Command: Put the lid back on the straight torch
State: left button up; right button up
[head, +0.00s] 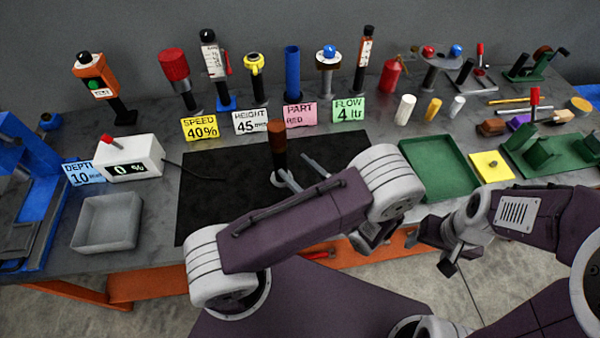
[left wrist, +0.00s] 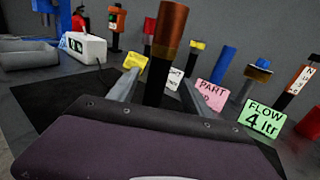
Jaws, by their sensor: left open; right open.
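An upright dark cylinder with a copper-brown top (head: 278,134), which looks like the torch, stands on the black mat (head: 215,205). My left gripper (head: 300,172) is open at it. In the left wrist view the cylinder (left wrist: 168,35) rises between the two spread fingers (left wrist: 157,88), with no clear contact. Its lower end is hidden there by my own wrist. I cannot tell which thing is the lid. My right gripper (head: 436,252) is open and empty, low at the right over the table's front edge, well apart from the cylinder.
Signs and several upright tools line the back, including a blue tube (head: 292,72). A grey tray (head: 107,222) and white display box (head: 130,160) are left. A green tray (head: 440,170), yellow pad (head: 491,166) and small cylinders (head: 405,109) are right. The mat's left part is clear.

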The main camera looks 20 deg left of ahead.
pick_arm(q)
jog(key=shift+s+d, duration=0.3)
jog(key=shift+d, duration=0.25)
jog(key=s+a+f+n+g+h, duration=0.2)
jog(key=s+a+n+g+h, duration=0.15)
jog(key=s+n+g, duration=0.3)
jog(key=s+a+f+n+g+h, duration=0.1)
jog(key=s+a+n+g+h, duration=0.1)
jog(key=s+n+g+h, duration=0.4)
jog(key=w+d+r+n+t+h, duration=0.2)
jog(key=w+d+n+t+h, duration=0.2)
jog(key=n+h, duration=0.3)
jog(key=n+t, duration=0.1)
jog(key=n, duration=0.3)
jog(key=shift+w+d, duration=0.2)
jog(key=shift+w, duration=0.2)
jog(key=shift+s+t, duration=0.1)
jog(key=shift+t, duration=0.15)
